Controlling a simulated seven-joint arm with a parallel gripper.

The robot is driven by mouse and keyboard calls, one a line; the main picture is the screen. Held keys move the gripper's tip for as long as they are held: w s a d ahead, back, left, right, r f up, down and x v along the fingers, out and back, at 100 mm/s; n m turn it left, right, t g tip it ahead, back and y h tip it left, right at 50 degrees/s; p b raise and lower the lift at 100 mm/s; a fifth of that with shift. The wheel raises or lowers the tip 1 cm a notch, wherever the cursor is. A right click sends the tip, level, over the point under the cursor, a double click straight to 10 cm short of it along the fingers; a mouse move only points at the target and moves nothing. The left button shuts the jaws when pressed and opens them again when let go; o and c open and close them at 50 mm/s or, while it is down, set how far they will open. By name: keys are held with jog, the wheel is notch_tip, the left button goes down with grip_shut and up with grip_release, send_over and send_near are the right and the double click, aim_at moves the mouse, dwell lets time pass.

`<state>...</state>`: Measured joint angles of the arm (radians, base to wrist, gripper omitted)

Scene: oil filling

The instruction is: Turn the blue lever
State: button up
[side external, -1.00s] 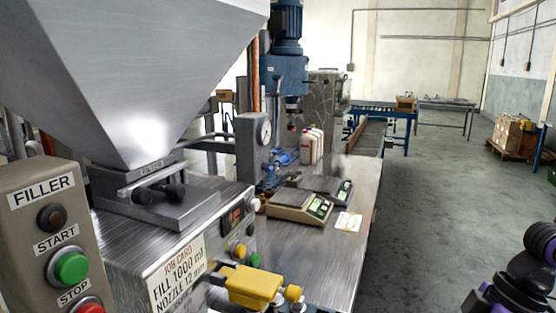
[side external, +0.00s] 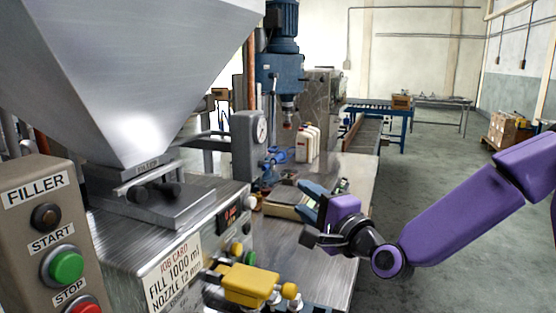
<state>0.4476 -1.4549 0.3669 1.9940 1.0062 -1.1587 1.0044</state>
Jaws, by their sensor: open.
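A small blue part (side external: 274,157) shows behind the grey gauge post (side external: 249,148), beside white bottles. It is too small to tell whether it is the blue lever, and no other clear blue handle shows. My gripper (side external: 306,213) is open, with no object seen between its fingers. It is at the end of my purple arm, above the steel bench and in front of the weighing scales. It is to the right of the filler machine and apart from the blue part.
A yellow valve body (side external: 252,284) juts from the filler front, low and left of my gripper. The filler (side external: 172,225) with its big hopper fills the left. Scales (side external: 286,200) and white bottles (side external: 308,143) stand on the bench. Open floor lies to the right.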

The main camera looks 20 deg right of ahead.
jog(key=d+m+t+h, duration=0.1)
jog(key=m+h, duration=0.1)
send_near(278, 155)
jog(key=w, duration=1)
jog(key=shift+r, duration=0.15)
grip_shut()
